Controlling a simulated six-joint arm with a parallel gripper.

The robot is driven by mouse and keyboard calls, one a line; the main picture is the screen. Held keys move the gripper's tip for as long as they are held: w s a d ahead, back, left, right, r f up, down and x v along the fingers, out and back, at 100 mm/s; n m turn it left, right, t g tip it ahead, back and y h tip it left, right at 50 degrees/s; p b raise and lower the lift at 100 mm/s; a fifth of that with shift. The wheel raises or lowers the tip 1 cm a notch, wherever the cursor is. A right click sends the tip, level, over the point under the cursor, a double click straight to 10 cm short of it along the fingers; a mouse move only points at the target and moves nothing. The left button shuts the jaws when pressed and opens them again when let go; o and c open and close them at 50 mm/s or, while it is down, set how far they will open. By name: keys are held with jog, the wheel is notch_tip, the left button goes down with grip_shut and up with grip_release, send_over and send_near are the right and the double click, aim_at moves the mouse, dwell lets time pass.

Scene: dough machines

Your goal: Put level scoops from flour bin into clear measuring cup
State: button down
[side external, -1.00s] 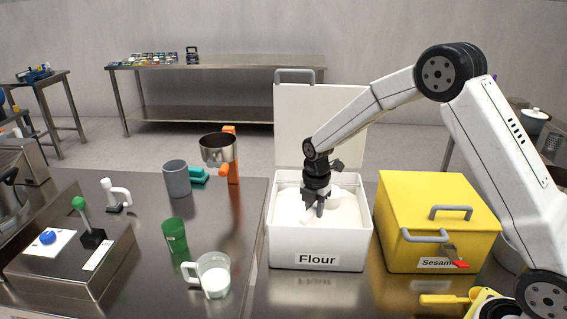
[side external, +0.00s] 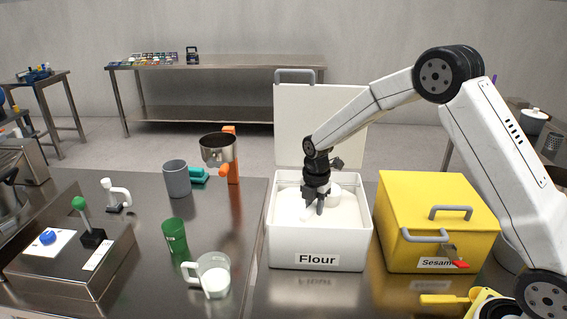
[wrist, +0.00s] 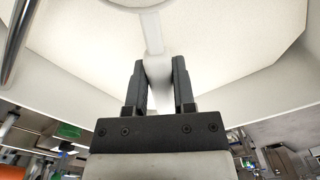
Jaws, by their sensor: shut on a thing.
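The white flour bin (side external: 282,240), labelled "Flour", stands open with its lid (side external: 318,125) raised behind it. White flour (side external: 288,198) shows inside. My gripper (side external: 313,205) is inside the bin's opening, low over the flour. In the wrist view my gripper (wrist: 160,85) is shut on the white handle of a scoop (wrist: 158,68). Part of the scoop's round white cup (side external: 334,190) shows beside the gripper; whether it holds flour I cannot tell. The clear measuring cup (side external: 213,272) stands left of the bin on the counter, with some white flour in its bottom.
A yellow sesame bin (side external: 440,205) with a closed lid stands right of the flour bin. A green cup (side external: 174,237), a grey cup (side external: 176,179) and a metal pot (side external: 218,150) on an orange stand are to the left. The counter between cup and bin is clear.

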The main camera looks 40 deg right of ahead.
jog(key=shift+w+d, duration=1)
jog(key=shift+w, duration=0.05)
dwell(1.4)
jog(key=shift+s+a, duration=0.1)
jog(key=shift+s, duration=0.05)
jog(key=s+a, duration=0.4)
jog(key=shift+s+a, duration=0.3)
jog(key=shift+a, duration=0.05)
dwell(1.2)
notch_tip(320, 180, up, 9)
dwell(1.7)
dwell(0.7)
